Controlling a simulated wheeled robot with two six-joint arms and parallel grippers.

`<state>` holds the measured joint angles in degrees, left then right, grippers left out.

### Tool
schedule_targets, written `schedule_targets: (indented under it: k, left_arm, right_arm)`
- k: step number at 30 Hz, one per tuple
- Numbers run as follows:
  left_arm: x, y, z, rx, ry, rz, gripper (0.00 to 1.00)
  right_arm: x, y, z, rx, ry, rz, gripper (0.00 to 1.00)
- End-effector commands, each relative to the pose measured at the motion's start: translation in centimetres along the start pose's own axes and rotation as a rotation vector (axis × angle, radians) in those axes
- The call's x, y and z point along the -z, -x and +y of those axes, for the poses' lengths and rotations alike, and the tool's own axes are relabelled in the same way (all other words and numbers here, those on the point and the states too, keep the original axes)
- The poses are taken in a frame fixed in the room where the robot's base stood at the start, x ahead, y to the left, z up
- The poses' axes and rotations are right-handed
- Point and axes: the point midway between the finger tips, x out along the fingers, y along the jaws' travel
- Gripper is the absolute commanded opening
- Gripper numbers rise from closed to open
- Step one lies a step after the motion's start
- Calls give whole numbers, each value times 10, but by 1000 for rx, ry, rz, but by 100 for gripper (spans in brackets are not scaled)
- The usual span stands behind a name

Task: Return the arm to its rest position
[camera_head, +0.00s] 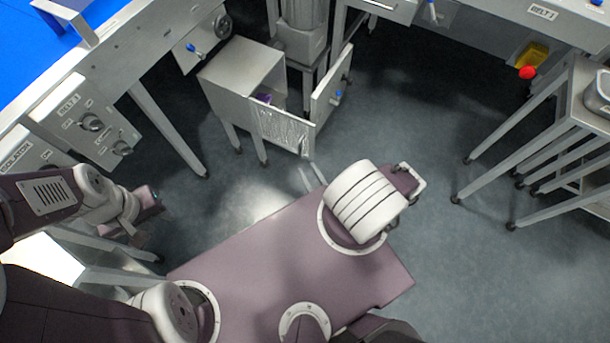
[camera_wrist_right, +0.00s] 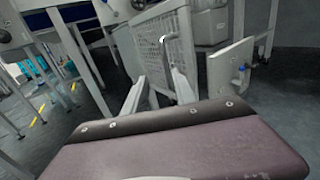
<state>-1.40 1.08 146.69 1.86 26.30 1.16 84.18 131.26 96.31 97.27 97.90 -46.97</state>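My right gripper (camera_head: 312,178) points toward a grey cabinet in the head view; its pale fingers show beyond the striped wrist.
A cabinet door (camera_head: 331,86) with a blue handle stands open. A purple thing (camera_head: 262,98) shows inside the cabinet. A belt panel (camera_head: 85,118) is at the left. A metal stand (camera_head: 548,130) and a red button (camera_head: 527,72) are at the right. The floor between is clear.

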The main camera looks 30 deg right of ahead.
Motion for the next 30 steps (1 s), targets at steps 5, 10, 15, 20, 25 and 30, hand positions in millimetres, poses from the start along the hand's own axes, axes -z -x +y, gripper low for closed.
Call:
schedule_targets:
  k: [5, 10, 15, 20, 25, 30]
  left_arm:
    - [0, 0, 0, 0, 0, 0, 36]
    - [0, 0, 0, 0, 0, 0, 36]
    - [0, 0, 0, 0, 0, 0, 36]
    - [0, 0, 0, 0, 0, 0, 36]
    - [0, 0, 0, 0, 0, 0, 36]
    - [0, 0, 0, 0, 0, 0, 36]
  right_arm:
    - [0, 0, -1, -1, 0, 0, 32]
    - [0, 0, -1, -1, 0, 0, 32]
    - [0, 0, -1, -1, 0, 0, 32]
    - [-13, -7, 2, -126, 20, -19, 32]
    - [-71, -14, 40, -689, 114, -54, 32]
    - [-123, 19, 82, -1327, 323, -5, 32]
